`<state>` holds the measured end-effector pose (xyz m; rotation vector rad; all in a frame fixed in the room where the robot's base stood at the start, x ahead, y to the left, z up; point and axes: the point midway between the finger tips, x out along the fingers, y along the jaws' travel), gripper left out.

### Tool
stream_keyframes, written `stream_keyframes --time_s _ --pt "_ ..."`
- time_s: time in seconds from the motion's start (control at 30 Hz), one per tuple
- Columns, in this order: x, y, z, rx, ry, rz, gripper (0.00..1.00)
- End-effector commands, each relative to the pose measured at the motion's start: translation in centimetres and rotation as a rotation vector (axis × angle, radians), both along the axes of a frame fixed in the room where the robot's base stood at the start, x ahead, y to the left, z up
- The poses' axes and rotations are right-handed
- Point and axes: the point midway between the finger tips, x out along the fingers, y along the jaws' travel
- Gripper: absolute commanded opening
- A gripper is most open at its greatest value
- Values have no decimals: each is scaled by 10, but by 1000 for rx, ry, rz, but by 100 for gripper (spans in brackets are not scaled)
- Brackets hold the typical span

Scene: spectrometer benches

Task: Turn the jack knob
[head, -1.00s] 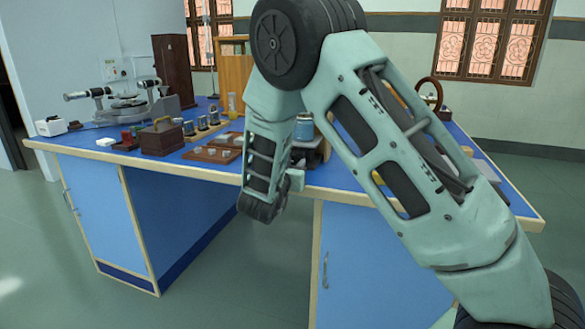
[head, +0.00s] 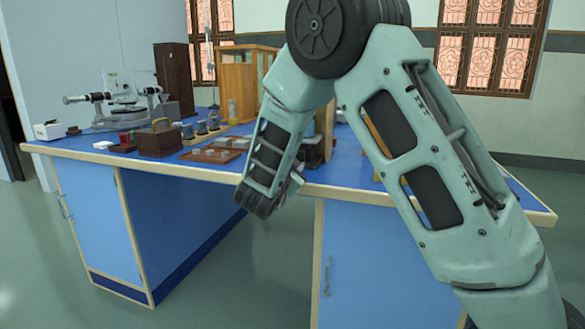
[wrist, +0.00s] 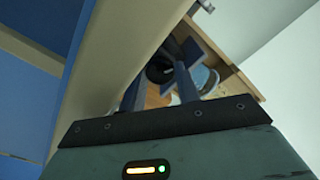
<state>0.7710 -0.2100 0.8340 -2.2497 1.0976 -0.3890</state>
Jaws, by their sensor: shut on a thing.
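In the wrist view my gripper (wrist: 163,82) reaches over the bench edge, its two blue-grey fingers close around a dark round knob (wrist: 158,72). The fingers and shadow hide much of the knob, so how far it is turned cannot be told. The jack body is hard to make out.
A wooden case (head: 243,75) stands behind my arm. To the left are a brown box (head: 160,141), a shallow wooden tray (head: 213,151), several small cylinders and a spectrometer (head: 125,112). The floor in front is clear.

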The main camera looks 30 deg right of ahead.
Motion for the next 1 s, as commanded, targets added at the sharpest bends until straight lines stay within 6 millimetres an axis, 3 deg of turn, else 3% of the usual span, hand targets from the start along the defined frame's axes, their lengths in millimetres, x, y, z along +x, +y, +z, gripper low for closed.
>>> stream_keyframes --time_s 0.5,0.53,0.6,1.0 --pt "-1 1 -1 13 -12 0 9" --pt "-1 1 -1 13 -12 0 40" --pt "-1 1 -1 13 -12 0 54" --pt "-1 -1 0 -9 20 -2 54"
